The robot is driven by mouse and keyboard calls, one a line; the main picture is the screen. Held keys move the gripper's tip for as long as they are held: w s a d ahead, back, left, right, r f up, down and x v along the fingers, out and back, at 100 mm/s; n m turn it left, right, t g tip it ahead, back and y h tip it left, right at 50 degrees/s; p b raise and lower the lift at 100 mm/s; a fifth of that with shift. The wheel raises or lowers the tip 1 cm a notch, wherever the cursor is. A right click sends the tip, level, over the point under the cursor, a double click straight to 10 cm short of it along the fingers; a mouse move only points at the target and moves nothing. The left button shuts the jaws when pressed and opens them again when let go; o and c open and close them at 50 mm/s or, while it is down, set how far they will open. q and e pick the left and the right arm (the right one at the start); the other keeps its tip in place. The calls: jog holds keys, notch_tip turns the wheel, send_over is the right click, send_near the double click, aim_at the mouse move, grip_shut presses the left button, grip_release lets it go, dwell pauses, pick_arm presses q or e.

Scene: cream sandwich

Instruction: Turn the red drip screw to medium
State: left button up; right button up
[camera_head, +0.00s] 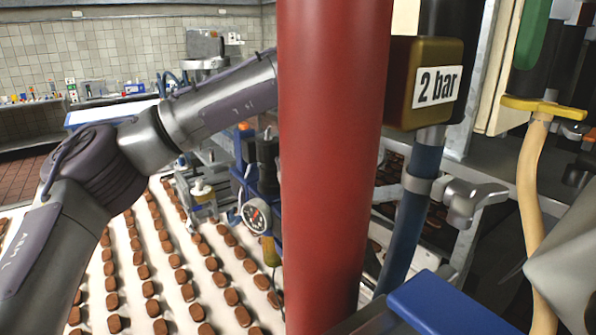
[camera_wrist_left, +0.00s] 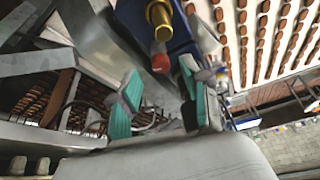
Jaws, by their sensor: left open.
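A small red tip (camera_wrist_left: 160,63), which looks like the red drip screw, shows in the left wrist view below a brass fitting (camera_wrist_left: 160,20) on a blue body. My left gripper (camera_wrist_left: 166,98) is open, its two green-padded fingers apart. The red tip appears between and beyond the fingertips, and no contact shows. The screw's setting cannot be read. In the head view my left arm reaches in from the left and passes behind a thick red column, which hides the gripper. My right gripper is not in view.
The thick red column (camera_head: 330,150) blocks the middle of the head view. A gold box marked "2 bar" (camera_head: 424,85) and a blue pipe (camera_head: 415,200) stand right of it. A round gauge (camera_head: 256,215) stands left of it. Rows of brown biscuits cover a white belt (camera_head: 125,265).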

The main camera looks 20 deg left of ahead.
pick_arm(q)
jog(key=shift+a+f, duration=0.2)
jog(key=shift+f, duration=0.4)
jog(key=shift+w+f, duration=0.2)
jog(key=shift+c, duration=0.3)
grip_shut()
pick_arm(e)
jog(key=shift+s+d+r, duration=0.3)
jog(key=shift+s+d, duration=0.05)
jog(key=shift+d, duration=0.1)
pick_arm(q)
jog(key=shift+r+n, duration=0.1)
jog(key=shift+n, duration=0.2)
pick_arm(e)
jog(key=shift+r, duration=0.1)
